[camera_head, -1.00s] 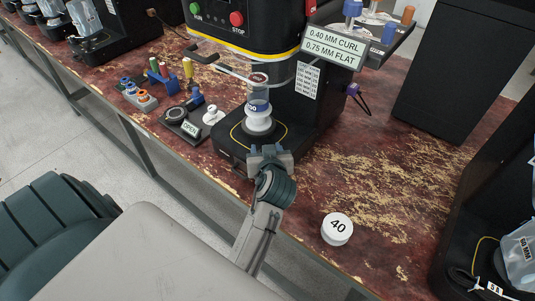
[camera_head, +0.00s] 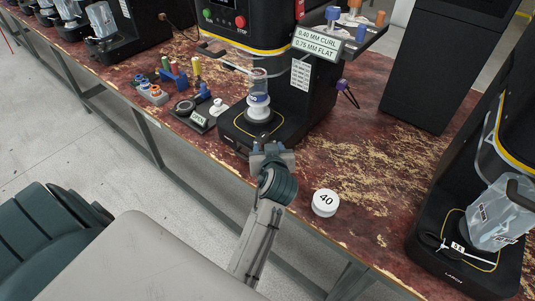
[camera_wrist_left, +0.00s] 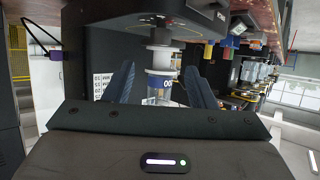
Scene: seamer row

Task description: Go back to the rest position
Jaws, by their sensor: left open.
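My left gripper (camera_head: 272,152) hangs just in front of the black seamer's base (camera_head: 258,128), over the table's front edge. In the left wrist view its two dark fingers (camera_wrist_left: 160,86) stand apart with nothing gripped. A clear can with a blue-and-white label (camera_head: 258,100) stands upright on the seamer's white round chuck, behind the gripper. It also shows in the left wrist view (camera_wrist_left: 160,88), beyond the fingers and in line with the space between them. My right gripper is not in view.
A white round piece marked 40 (camera_head: 325,203) lies on the worn red table (camera_head: 350,165), right of my gripper. Another seamer with a clear bag (camera_head: 497,215) stands at the right. The floor (camera_head: 100,160) in front is clear.

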